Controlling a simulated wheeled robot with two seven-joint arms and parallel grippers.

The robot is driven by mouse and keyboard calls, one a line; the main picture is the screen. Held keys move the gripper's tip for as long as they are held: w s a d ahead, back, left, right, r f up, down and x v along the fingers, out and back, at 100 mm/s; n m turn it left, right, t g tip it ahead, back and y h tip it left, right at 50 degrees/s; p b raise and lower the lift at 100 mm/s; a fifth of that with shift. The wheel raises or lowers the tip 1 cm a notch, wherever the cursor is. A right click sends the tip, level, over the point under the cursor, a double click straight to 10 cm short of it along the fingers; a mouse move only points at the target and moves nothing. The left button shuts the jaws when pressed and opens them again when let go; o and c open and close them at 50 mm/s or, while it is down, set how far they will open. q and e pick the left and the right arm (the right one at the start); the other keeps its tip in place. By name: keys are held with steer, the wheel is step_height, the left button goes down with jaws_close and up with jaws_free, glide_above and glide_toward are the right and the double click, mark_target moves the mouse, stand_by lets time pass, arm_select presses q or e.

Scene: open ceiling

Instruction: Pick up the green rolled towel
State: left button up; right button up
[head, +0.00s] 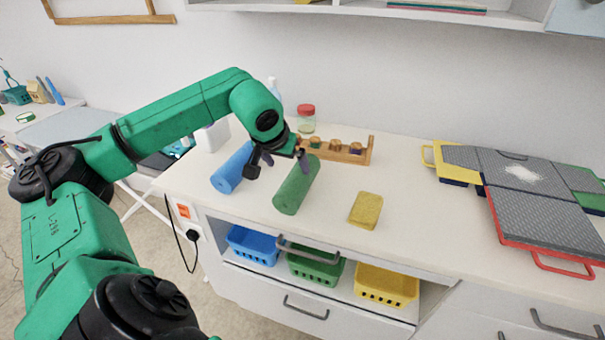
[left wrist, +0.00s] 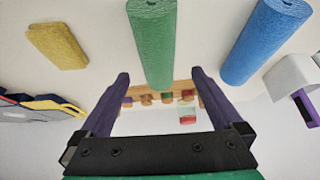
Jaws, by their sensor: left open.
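The green rolled towel (head: 297,186) lies on the white counter between a blue rolled towel (head: 232,168) and a yellow sponge (head: 365,210). My left gripper (head: 279,164) is open above the far end of the green towel. In the left wrist view the green towel (left wrist: 151,42) runs down toward the space between the open fingers of my left gripper (left wrist: 160,86). Nothing is between the fingertips that I can tell is gripped. The blue towel (left wrist: 264,40) is to the right there and the sponge (left wrist: 57,45) to the left. My right gripper is not in view.
A wooden rack (head: 345,153) and a red-lidded jar (head: 306,119) stand behind the towel. Grey folding trays with yellow (head: 440,158) and red (head: 520,252) edges lie at right. Blue (head: 252,246), green (head: 315,267) and yellow (head: 386,287) baskets sit below the counter. The counter's front middle is clear.

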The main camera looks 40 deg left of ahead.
mark_target(295, 177)
arm_select(q)
steer(key=f, duration=0.1)
steer(key=f+p, duration=0.1)
steer(key=shift+w+f, duration=0.3)
steer(key=shift+f, duration=0.1)
steer(key=shift+p+x, duration=0.35)
steer(key=shift+x, duration=0.65)
steer(key=p+x, duration=0.1)
steer(key=x, duration=0.2)
steer(key=p+x, duration=0.1)
steer(key=x, duration=0.1)
steer(key=shift+w+f, duration=0.15)
steer(key=shift+w, duration=0.4)
steer(key=shift+a+f, duration=0.1)
steer(key=shift+f, duration=0.2)
steer(key=shift+w+f, duration=0.1)
steer(key=c, duration=1.3)
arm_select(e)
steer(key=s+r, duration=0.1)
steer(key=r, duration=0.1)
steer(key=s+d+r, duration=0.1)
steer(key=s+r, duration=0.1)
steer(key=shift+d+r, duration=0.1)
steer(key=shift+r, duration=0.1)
